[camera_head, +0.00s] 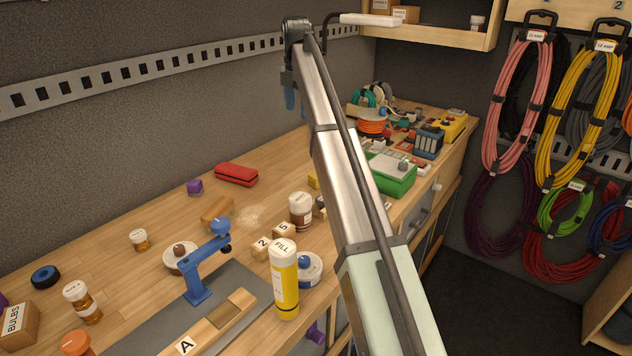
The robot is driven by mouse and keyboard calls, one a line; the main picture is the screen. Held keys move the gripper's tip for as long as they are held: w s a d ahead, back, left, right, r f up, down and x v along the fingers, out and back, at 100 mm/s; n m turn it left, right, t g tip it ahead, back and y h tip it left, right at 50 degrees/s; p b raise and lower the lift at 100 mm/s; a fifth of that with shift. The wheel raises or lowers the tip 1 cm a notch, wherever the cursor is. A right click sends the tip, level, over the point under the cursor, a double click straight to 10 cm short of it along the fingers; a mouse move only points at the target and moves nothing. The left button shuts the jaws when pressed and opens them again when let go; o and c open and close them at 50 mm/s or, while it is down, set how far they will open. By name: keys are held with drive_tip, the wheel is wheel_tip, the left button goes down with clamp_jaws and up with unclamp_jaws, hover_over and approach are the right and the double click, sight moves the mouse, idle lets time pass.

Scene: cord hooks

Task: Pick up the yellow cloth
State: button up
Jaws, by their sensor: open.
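I cannot clearly make out a yellow cloth. A small yellow patch (313,181) shows on the bench at the left edge of my arm, mostly hidden behind it, and I cannot tell whether it is cloth. My arm rises across the middle of the view. My gripper (295,96) is at its far upper end, with blue fingertips pointing down. It is open, partly hidden by the arm, and in the picture above and left of the yellow patch. I see nothing held between the fingers.
A yellow FILL bottle (284,283), brown-white jar (301,210), blue clamp-like tool (207,262) and red case (236,174) stand on the wooden bench (120,275). A green box (391,174) is right of my arm. Coiled cords (517,104) hang at right. The bench's back-left is fairly clear.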

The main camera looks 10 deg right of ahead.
drive_tip(key=d, duration=0.5)
hover_over(314, 176)
drive_tip(key=shift+n, duration=0.3)
wheel_tip(314, 176, down, 19)
drive_tip(key=shift+f, duration=0.1)
drive_tip(key=shift+w+d+f, duration=0.15)
drive_tip(key=shift+d+f, duration=0.05)
drive_tip(key=shift+f, duration=0.9)
drive_tip(key=shift+w+d+f, duration=0.1)
drive_tip(key=shift+d+f, duration=0.1)
drive_tip(key=shift+f, duration=1.5)
drive_tip(key=c, duration=1)
drive_tip(key=shift+r, duration=0.1)
drive_tip(key=shift+c, duration=0.2)
